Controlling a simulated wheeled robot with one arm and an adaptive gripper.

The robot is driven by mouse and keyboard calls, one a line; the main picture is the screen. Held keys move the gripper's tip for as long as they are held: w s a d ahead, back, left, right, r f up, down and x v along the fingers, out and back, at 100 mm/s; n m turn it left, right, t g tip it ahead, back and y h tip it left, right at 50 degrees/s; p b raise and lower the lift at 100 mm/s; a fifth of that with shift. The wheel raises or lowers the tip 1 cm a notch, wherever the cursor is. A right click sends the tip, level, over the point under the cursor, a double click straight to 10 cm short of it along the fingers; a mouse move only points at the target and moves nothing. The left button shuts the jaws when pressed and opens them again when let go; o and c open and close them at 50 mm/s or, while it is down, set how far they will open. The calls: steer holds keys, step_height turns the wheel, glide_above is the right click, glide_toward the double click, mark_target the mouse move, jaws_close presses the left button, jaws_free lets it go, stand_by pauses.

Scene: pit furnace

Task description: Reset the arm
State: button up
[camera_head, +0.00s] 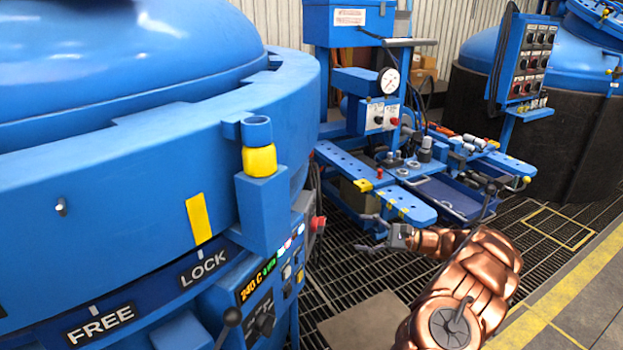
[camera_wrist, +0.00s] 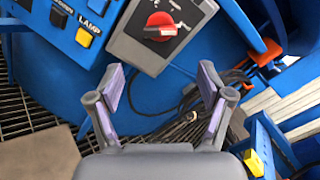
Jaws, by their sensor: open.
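My gripper (camera_head: 372,240) is at the end of my copper-coloured arm, in the lower middle of the head view. It points left, toward the side of the large blue furnace (camera_head: 90,180). In the wrist view my gripper (camera_wrist: 158,85) is open, with its two fingers spread and nothing between them. Beyond the fingers is a grey switch box with a red rotary knob (camera_wrist: 159,26). The fingers appear apart from the box. Cables (camera_wrist: 190,115) hang behind and below it.
The furnace carries a LOCK label (camera_head: 204,268), a FREE label (camera_head: 100,325) and a control panel with a display (camera_head: 258,280). A blue workbench (camera_head: 405,205) with tools and a gauge (camera_head: 390,81) stands behind my gripper. Open floor grating (camera_head: 540,240) lies right of the bench.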

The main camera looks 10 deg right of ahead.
steer(key=s+a+r+n+g+h, duration=0.1)
steer(key=s+a+r+n+g, duration=0.4)
steer(key=a, duration=0.5)
steer(key=s+a+r+n+g, duration=0.35)
steer(key=s+a+r, duration=0.35)
steer(key=a, duration=0.4)
steer(key=s+a+n+g+h, duration=0.1)
steer(key=s+a+g+h, duration=0.1)
steer(key=s, duration=0.5)
steer(key=s+a+n+g+h, duration=0.1)
steer(key=s+a+n+h, duration=0.15)
steer(key=s, duration=0.45)
steer(key=s+d+f+n+t+h, duration=0.1)
steer(key=s+d+f+n+h, duration=0.15)
steer(key=s+d+h, duration=0.6)
steer(key=s+d+f+n+h, duration=0.1)
steer(key=s+d+f+h, duration=0.15)
steer(key=s+d, duration=0.75)
steer(key=s+a+r+p, duration=0.2)
steer(key=r+p, duration=1)
steer(key=s+a+r+t+p, duration=0.1)
steer(key=s+r+p, duration=0.1)
steer(key=r+p, duration=1)
steer(key=shift+s+a+r+p, duration=0.2)
steer(key=shift+a+r+p, duration=0.2)
steer(key=shift+r, duration=0.3)
